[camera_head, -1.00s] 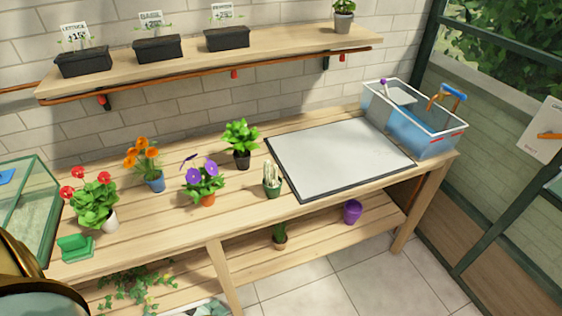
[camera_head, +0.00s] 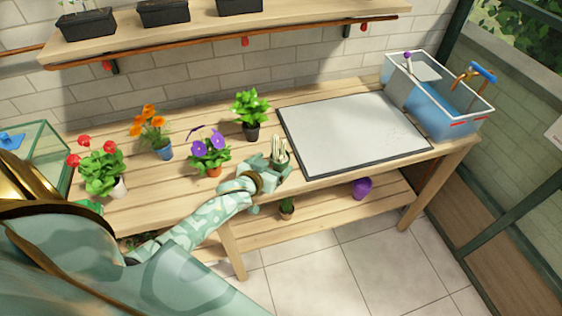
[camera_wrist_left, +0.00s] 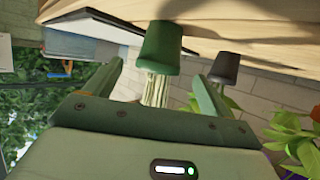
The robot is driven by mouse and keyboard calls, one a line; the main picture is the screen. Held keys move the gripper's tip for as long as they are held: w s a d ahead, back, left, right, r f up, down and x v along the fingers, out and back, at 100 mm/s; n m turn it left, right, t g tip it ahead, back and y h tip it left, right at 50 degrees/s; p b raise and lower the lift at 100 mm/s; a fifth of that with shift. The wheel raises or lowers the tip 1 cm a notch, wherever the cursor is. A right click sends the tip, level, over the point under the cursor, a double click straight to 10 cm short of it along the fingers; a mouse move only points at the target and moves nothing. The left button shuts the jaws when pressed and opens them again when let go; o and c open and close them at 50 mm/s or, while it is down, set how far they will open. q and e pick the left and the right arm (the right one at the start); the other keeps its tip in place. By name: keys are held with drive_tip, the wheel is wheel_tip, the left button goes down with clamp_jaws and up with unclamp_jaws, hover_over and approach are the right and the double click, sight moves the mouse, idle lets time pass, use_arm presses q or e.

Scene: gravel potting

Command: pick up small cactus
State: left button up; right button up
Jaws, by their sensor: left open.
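The small cactus (camera_head: 280,148) is pale and ribbed and stands on the table at the left edge of the grey mat. Its green pot is mostly hidden behind my left gripper (camera_head: 275,163) in the head view. The left wrist view is upside down and shows the green pot (camera_wrist_left: 160,48) with the cactus stem below it. My left gripper (camera_wrist_left: 158,75) is open there, with one finger on each side of the cactus. Gaps show between the fingers and the cactus. My right gripper is not in view.
A leafy plant in a black pot (camera_head: 250,112) and purple flowers (camera_head: 210,150) stand close left of the cactus. Orange flowers (camera_head: 150,130) and red flowers (camera_head: 98,168) are farther left. The grey mat (camera_head: 350,135) is clear. A clear bin (camera_head: 440,100) stands at right.

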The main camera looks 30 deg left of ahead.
sight(277, 160)
use_arm(q)
drive_tip(key=b+x, duration=0.1)
drive_tip(key=x, duration=0.1)
drive_tip(key=b+x, duration=0.1)
drive_tip(key=x, duration=0.2)
drive_tip(key=shift+w+d+f, duration=0.15)
drive_tip(key=shift+c, duration=0.6)
drive_tip(key=c, duration=1)
drive_tip(key=shift+c, duration=0.4)
drive_tip(key=shift+r, duration=0.3)
